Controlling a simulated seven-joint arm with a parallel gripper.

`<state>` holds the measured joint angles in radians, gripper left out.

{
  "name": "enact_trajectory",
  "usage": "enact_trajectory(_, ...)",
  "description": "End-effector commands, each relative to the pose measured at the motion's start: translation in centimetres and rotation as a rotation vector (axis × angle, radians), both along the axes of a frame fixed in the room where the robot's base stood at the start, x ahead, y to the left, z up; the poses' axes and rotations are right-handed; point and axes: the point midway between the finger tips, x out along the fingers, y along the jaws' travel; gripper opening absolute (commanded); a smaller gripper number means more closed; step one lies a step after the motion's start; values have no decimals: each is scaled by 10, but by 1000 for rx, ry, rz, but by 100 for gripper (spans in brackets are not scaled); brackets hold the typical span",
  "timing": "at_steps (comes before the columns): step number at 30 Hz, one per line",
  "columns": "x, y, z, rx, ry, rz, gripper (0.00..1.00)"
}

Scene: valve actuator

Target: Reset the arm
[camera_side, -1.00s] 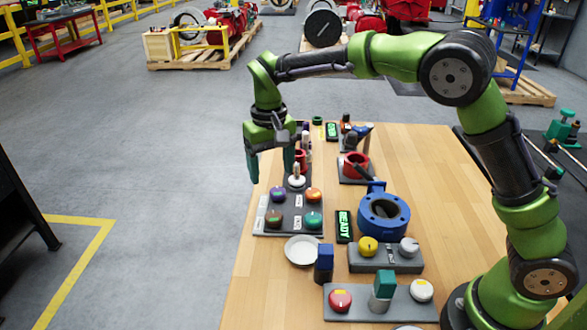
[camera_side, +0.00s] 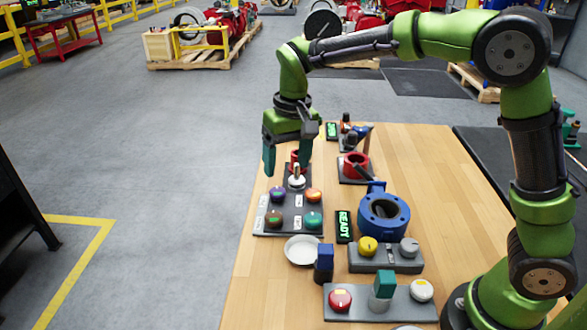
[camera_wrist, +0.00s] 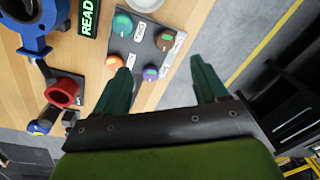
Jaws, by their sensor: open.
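My gripper (camera_side: 288,158) is open and empty, with its two dark green fingers pointing down over the far left part of the table (camera_side: 440,190). It hangs above and behind a grey panel (camera_side: 292,226) with several coloured knobs and a small white-topped lever (camera_side: 296,178). In the wrist view my gripper (camera_wrist: 160,85) shows its fingers wide apart with nothing between them. The knob panel (camera_wrist: 146,45) shows beyond the left finger there.
A blue round valve body (camera_side: 384,216) and a green READY display (camera_side: 344,226) stand mid-table. A red ring part (camera_side: 354,166) is behind them. Panels with a yellow knob (camera_side: 368,246) and a red knob (camera_side: 340,300) are nearer.

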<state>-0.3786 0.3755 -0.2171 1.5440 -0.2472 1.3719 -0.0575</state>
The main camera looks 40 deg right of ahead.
Motion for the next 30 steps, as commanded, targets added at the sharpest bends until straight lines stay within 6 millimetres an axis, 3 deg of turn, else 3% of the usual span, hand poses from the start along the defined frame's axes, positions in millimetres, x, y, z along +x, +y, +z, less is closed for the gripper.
enact_trajectory(9,-100,-37,40,144,-215,-49,72)
enact_trajectory(18,-185,-60,44,176,-437,-113,72)
enact_trajectory(23,-205,-67,47,170,-507,-140,72)
enact_trajectory(30,-206,-73,57,166,-547,-159,72)
